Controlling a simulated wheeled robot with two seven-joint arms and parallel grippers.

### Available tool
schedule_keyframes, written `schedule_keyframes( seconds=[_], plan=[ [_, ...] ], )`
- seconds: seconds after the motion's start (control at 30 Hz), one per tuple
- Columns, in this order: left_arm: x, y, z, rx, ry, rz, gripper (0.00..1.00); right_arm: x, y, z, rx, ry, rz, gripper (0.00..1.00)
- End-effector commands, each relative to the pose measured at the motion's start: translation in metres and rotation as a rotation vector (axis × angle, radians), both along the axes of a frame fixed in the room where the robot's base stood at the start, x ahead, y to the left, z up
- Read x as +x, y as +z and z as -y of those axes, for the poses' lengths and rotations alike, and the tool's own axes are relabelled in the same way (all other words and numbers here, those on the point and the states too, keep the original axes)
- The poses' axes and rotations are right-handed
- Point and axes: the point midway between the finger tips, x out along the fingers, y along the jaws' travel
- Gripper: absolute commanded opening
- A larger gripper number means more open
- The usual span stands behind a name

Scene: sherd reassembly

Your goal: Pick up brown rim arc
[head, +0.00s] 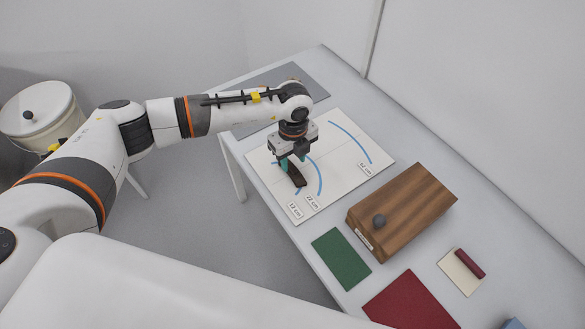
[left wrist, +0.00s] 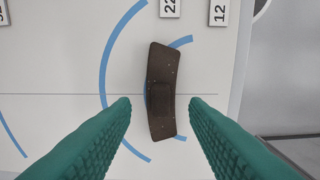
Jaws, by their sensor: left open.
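The brown rim arc (left wrist: 161,92) is a dark, slightly curved piece lying on the white chart sheet (left wrist: 55,75). In the left wrist view it lies between the two green fingertips of my left gripper (left wrist: 160,103), with a gap on each side. In the head view the gripper (head: 291,163) is above the sheet (head: 333,148), and the arc (head: 297,178) shows partly below the fingers. My left gripper is open. The sheet has blue arcs and size labels. My right gripper is not in view.
A green mat (head: 341,258), a red mat (head: 410,300) and a cream card with a red roll (head: 469,263) lie nearer. A grey mat (head: 265,90) lies at the back.

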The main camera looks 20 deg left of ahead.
Motion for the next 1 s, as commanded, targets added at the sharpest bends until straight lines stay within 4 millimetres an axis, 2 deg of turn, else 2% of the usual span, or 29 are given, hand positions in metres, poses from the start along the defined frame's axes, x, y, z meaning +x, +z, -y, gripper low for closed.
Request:
schedule_keyframes(
  seconds=[0.1, 0.2, 0.43, 0.7, 0.9, 1.0],
  plan=[
    [-0.001, -0.016, 0.0, -0.001, 0.0, -0.002, 0.41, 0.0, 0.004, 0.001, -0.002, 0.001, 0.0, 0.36],
    [-0.001, -0.024, -0.001, 0.0, -0.001, 0.0, 0.41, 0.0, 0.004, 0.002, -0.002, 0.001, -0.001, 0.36],
    [-0.001, -0.025, 0.0, -0.001, -0.001, 0.001, 0.41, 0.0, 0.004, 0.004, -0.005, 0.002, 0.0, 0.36],
    [0.0, -0.025, 0.0, -0.001, 0.0, 0.0, 0.0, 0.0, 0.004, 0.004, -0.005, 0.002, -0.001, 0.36],
    [0.0, -0.024, 0.0, -0.002, 0.0, 0.001, 0.0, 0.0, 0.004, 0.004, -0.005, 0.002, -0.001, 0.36],
    [0.001, -0.016, 0.0, -0.002, 0.0, 0.002, 0.0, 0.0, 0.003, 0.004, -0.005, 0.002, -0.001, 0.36]
  ],
)
